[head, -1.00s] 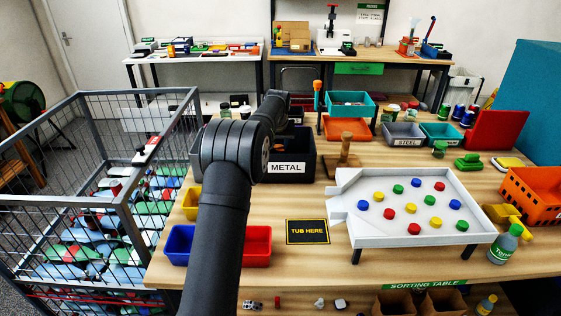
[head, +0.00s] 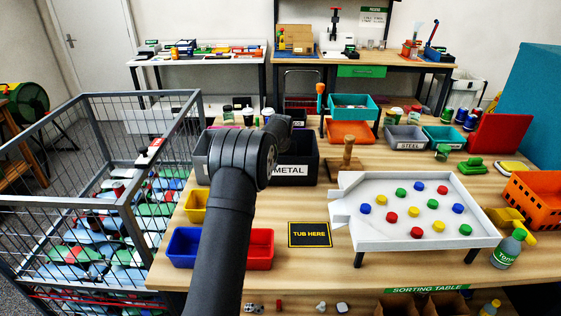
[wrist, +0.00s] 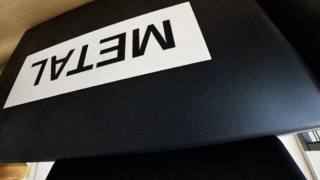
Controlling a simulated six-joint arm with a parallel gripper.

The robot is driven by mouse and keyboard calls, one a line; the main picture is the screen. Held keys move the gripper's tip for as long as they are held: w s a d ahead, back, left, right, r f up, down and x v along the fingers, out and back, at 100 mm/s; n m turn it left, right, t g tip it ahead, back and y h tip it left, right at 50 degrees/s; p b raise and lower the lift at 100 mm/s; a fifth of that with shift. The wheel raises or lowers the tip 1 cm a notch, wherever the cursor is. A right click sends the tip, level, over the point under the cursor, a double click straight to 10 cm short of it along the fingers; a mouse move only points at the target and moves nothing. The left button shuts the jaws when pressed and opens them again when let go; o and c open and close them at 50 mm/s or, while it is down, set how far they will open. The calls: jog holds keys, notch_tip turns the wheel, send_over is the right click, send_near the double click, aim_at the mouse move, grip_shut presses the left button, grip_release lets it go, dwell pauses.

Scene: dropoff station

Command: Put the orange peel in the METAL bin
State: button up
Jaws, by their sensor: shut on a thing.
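The black METAL bin (head: 308,180) stands on the sorting table behind the "TUB HERE" mat, with its white label facing me. My arm reaches over its left side and hides part of it. In the wrist view the bin's front wall (wrist: 230,90) fills most of the picture, with the label upside down. A dark shape lies beyond its lower edge, and I cannot tell what it is. My gripper's fingers are not visible in either view; the arm hides that area in the head view. The orange peel is not visible, and the inside of the METAL bin is hidden.
The "TUB HERE" mat (head: 310,234) is bare. A white tray table (head: 440,240) with coloured caps stands to its right. Blue (head: 182,248) and red (head: 260,250) tubs flank my arm. A wooden post (head: 347,155) stands right of the METAL bin. A wire cage (head: 60,200) is at left.

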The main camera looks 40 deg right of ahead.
jog(key=shift+f, duration=0.25)
jog(key=o, duration=0.9)
jog(key=shift+r, duration=0.25)
jog(key=v, duration=1.2)
jog(key=shift+r, duration=0.35)
